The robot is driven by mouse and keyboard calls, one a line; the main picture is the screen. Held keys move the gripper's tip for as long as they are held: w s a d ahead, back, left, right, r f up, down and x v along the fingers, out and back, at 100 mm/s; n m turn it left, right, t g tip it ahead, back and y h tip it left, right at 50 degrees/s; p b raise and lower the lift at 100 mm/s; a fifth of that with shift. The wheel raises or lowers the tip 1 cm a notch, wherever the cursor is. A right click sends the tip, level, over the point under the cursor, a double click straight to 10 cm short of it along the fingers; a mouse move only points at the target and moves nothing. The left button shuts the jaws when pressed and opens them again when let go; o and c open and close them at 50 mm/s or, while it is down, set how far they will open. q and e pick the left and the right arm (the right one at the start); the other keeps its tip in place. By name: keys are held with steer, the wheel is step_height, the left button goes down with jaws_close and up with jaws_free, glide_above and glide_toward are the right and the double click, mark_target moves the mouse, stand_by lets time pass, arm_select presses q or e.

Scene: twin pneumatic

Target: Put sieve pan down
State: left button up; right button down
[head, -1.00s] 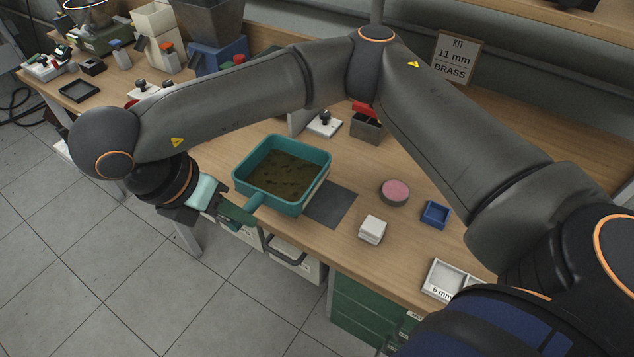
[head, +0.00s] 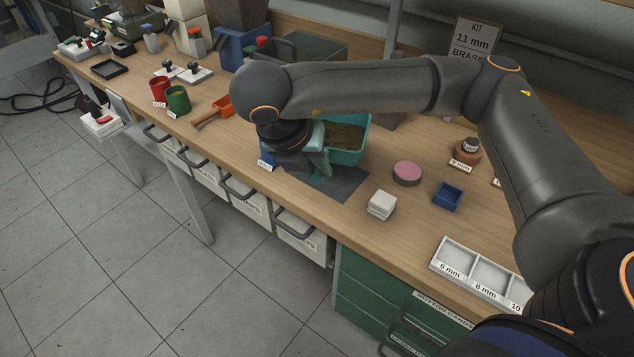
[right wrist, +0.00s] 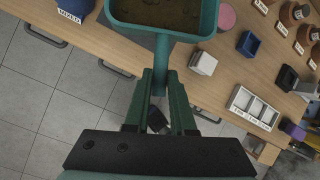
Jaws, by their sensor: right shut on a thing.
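The teal sieve pan (head: 352,145) has a dark brownish layer inside and looks about level over the bench, just behind the dark grey mat (head: 345,184). My right gripper (head: 319,168) is shut on the pan's handle, over the mat's left part. In the right wrist view the two green fingers of the gripper (right wrist: 164,88) lie along both sides of the handle, with the pan (right wrist: 180,32) at the top. My arm hides the pan's left side in the head view. I cannot tell whether its base touches the bench. My left gripper is not in view.
A pink round disc (head: 407,173), white stacked squares (head: 381,205) and a blue tray (head: 448,196) stand right of the mat. A white sectioned tray (head: 480,270) lies at the front edge. Red (head: 159,88) and green (head: 178,100) cups stand at left.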

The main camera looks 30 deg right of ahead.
steer(key=w+f, duration=0.1)
steer(key=w+d+f, duration=0.1)
steer(key=f, duration=0.2)
steer(key=shift+w+d+f, duration=0.15)
steer(key=shift+w+d, duration=0.2)
steer(key=shift+w, duration=0.05)
steer(key=f, duration=0.1)
steer(key=f+p, duration=0.1)
steer(key=f, duration=0.1)
steer(key=shift+w+d, duration=0.2)
steer(key=shift+w, duration=0.15)
steer(key=shift+f, duration=0.5)
steer(key=shift+f+b, duration=0.3)
steer(key=shift+b, duration=0.1)
steer(key=c, duration=0.8)
jaws_free()
steer(key=shift+r, duration=0.15)
steer(key=shift+o, duration=0.2)
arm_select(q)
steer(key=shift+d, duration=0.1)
